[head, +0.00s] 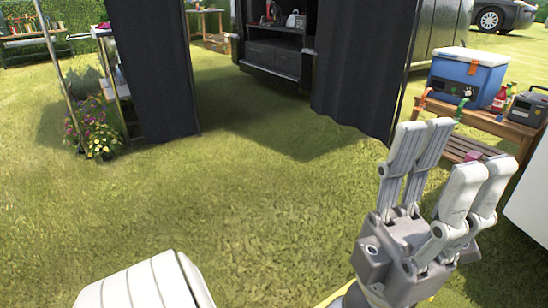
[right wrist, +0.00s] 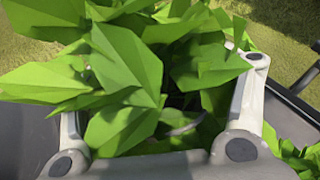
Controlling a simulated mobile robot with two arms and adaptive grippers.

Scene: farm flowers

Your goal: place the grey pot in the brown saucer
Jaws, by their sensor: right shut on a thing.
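In the right wrist view, a plant with broad bright green leaves (right wrist: 125,75) fills the space between the fingers of my right gripper (right wrist: 165,100). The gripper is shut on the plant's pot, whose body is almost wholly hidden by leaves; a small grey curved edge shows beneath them. In the head view my left gripper (head: 452,150) is raised over the grass, fingers spread and empty. My right gripper is not in the head view. The brown saucer is not seen in either view.
A wooden bench (head: 470,118) at right holds a blue cooler (head: 468,78), a red bottle (head: 500,98) and a dark box (head: 528,108). Dark curtains (head: 155,70) hang ahead. Flowers (head: 97,130) stand at left. Open grass lies between. More leaves (right wrist: 290,158) show lower right in the wrist view.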

